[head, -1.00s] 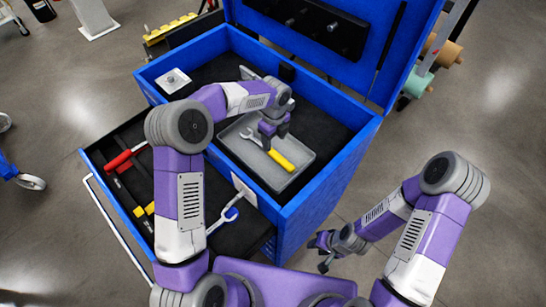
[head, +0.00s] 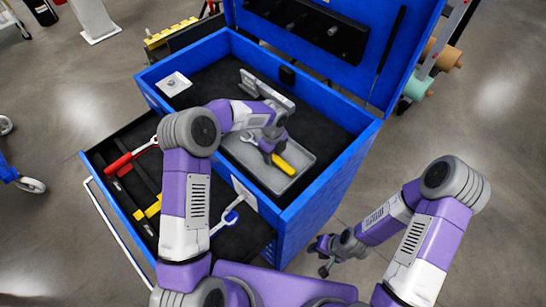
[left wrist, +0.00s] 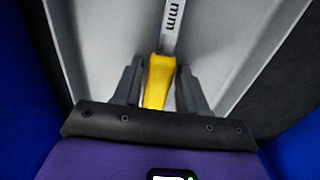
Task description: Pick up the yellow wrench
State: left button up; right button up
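The yellow wrench (head: 283,164) has a yellow handle and a silver open-ended head, and lies in a grey tray (head: 254,175) inside the blue tool cabinet. My left gripper (head: 267,155) is down over the tray at the wrench. In the left wrist view its two dark fingers (left wrist: 160,90) stand on either side of the yellow handle (left wrist: 158,80), open, with a narrow gap showing. The silver shaft (left wrist: 171,25) runs up away from them. My right gripper (head: 322,256) hangs outside the cabinet at the lower right, empty, its fingers seeming apart.
The blue cabinet (head: 330,180) has raised walls around the tray and an open lid behind. Its drawer (head: 112,208) is pulled out, holding a red-handled tool (head: 128,156) and a blue-and-white wrench (head: 228,216). A grey bracket (head: 268,92) stands behind my left wrist.

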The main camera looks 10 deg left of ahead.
pick_arm(q)
grip_shut()
jog(key=shift+r, duration=0.1)
notch_tip(320, 180, up, 10)
dwell(0.6)
jog(key=shift+c, duration=1.8)
grip_release()
grip_shut()
